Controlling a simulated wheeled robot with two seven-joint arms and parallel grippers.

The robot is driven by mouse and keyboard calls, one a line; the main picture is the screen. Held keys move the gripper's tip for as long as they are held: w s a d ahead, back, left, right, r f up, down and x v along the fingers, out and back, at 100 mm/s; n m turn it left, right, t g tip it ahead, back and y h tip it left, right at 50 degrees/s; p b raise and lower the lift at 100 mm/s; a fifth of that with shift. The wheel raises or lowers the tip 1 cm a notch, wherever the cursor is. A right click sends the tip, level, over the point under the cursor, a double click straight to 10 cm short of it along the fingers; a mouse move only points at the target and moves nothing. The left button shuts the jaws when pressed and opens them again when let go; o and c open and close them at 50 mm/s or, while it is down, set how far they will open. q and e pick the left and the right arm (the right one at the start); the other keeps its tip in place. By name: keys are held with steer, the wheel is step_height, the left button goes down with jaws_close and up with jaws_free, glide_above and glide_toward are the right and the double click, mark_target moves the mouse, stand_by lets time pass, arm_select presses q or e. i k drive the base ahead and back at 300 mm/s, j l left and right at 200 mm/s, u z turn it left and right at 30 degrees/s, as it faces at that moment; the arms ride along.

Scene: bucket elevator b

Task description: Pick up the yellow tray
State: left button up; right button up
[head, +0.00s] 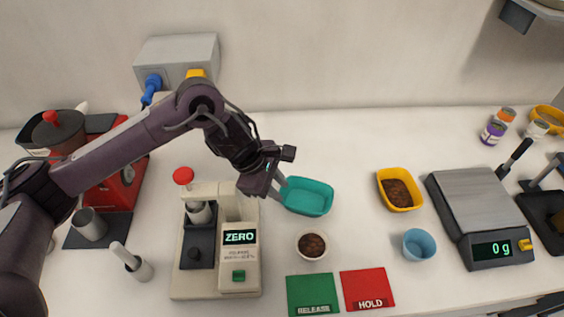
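The yellow tray (381,178) stands on the white counter right of centre in the head view, with brown grounds or granules inside. My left gripper (282,188) reaches in from the left, with its fingertips at the left end of a teal tray (308,198). The gripper is well to the left of the yellow tray and apart from it. The fingers are small and partly hidden by the gripper body, so their opening and any contact with the teal tray are unclear. My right gripper is not in view.
A small white cup (312,255) of brown grounds and a blue cup (419,244) stand in front. A scale (463,192) reading 0 g is at right. A machine reading ZERO (239,262) is left. Green (313,294) and red (367,289) pads lie at the front.

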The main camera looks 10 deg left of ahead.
mark_target(400, 192)
steer(key=k, duration=1.5)
